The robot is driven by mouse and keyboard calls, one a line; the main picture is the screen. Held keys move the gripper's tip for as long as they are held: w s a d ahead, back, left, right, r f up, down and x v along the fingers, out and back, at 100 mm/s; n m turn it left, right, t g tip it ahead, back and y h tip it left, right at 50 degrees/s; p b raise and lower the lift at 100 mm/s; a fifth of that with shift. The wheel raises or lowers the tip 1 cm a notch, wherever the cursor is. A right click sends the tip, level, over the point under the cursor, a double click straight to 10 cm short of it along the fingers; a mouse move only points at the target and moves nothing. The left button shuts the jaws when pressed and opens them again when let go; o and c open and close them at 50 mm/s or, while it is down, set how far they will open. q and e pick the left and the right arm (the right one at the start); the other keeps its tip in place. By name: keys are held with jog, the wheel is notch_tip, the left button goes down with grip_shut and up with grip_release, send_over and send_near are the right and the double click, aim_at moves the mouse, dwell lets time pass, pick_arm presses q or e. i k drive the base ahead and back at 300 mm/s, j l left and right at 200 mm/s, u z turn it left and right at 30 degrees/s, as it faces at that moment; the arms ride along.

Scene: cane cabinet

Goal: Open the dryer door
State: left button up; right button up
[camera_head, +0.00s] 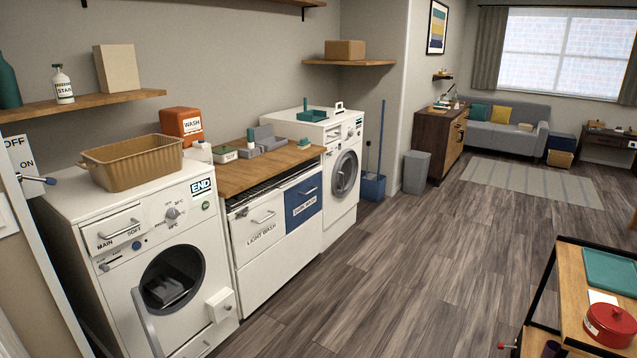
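A white front-loading machine (345,195) stands at the far end of the counter; it is likely the dryer, though I cannot read its label. Its round door (345,174) looks shut. A nearer white machine (120,275) has a drawer marked MAIN and SOFT and a control knob (172,213). Its round opening (172,279) shows dark items inside, and its door (148,322) seems to be swung open at the lower left. Neither of my grippers is in view.
A wooden counter (262,171) with labelled drawers stands between the machines. A tan basket (130,162) sits on the nearer machine. A blue bucket (373,187) and a grey bin (416,172) stand beyond. A cart (570,300) is at lower right. The floor between is clear.

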aim_at(336, 186)
jog(key=i+z, duration=0.45)
jog(key=i, duration=1.4)
jog(key=i+u, duration=0.1)
jog(key=i, duration=0.85)
jog(key=i+l+u, duration=0.1)
jog(key=i, duration=0.85)
jog(key=l, duration=0.15)
